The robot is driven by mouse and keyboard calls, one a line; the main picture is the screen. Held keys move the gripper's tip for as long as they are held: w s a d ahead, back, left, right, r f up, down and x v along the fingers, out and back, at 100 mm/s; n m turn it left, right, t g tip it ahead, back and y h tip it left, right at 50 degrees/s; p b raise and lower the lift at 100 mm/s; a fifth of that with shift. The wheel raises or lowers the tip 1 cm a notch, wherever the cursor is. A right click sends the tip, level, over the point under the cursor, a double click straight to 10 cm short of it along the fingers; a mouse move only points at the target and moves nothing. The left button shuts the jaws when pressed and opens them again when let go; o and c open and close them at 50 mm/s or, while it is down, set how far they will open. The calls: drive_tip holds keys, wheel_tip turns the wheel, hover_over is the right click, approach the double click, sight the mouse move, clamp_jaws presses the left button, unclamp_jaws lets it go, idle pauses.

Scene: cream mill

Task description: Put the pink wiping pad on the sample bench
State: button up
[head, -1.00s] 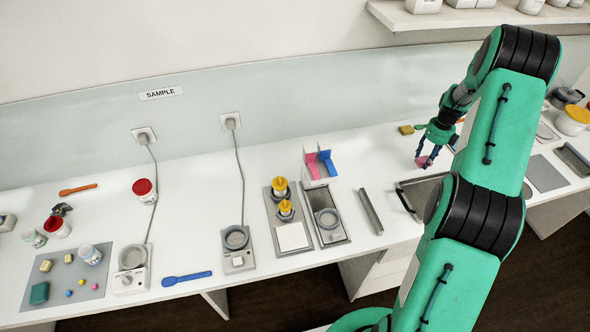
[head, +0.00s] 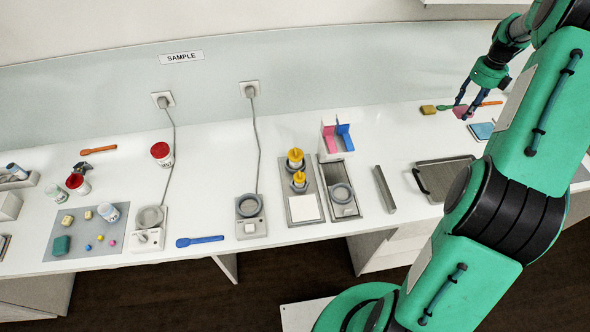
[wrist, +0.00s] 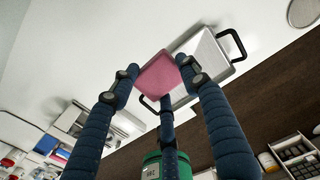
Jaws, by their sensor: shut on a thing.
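The pink wiping pad (wrist: 158,74) is held between the blue fingers of my gripper (wrist: 160,82) in the wrist view. In the head view my gripper (head: 472,104) is at the right, with the pad (head: 461,112) small at its fingertips. The pad appears above the white bench top; the exact gap cannot be told. The sample bench (head: 330,250) is the long white counter under the SAMPLE sign (head: 182,57).
A metal tray with dark handles (head: 444,178) lies on the bench left of my arm. A yellow sponge (head: 428,109) and a blue pad (head: 482,130) lie near my gripper. A grey mat with small items (head: 85,240) is far left.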

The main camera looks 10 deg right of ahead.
sight(462, 109)
wheel_tip(462, 109, up, 8)
drive_tip(key=shift+r, duration=0.1)
drive_tip(key=shift+w+a+r, duration=0.1)
drive_tip(key=shift+w+a, duration=0.15)
drive_tip(key=shift+a, duration=0.25)
drive_tip(key=w+a+n+b, duration=0.1)
drive_tip(key=w+a+n, duration=0.2)
drive_tip(key=a, duration=0.9)
drive_tip(key=w+a+n, duration=0.2)
drive_tip(key=w+a, duration=0.1)
drive_tip(key=a, duration=0.9)
drive_tip(key=w+a+n+b, duration=0.1)
drive_tip(key=w+a+n, duration=0.2)
drive_tip(key=a, duration=0.8)
drive_tip(key=s+a+n+b, duration=0.1)
drive_tip(key=s+a+n, duration=0.25)
drive_tip(key=a, duration=0.95)
drive_tip(key=s+a+n, duration=0.3)
drive_tip(key=s+a, duration=0.2)
drive_tip(key=a, duration=0.8)
drive_tip(key=s+a+n+b, duration=0.1)
drive_tip(key=s+a+n, duration=0.3)
drive_tip(key=a, duration=0.9)
drive_tip(key=shift+m, duration=0.35)
drive_tip(key=f, duration=1.7)
drive_tip(key=s+f, duration=0.1)
drive_tip(key=f, duration=0.8)
drive_tip(key=shift+s+a+f, duration=0.1)
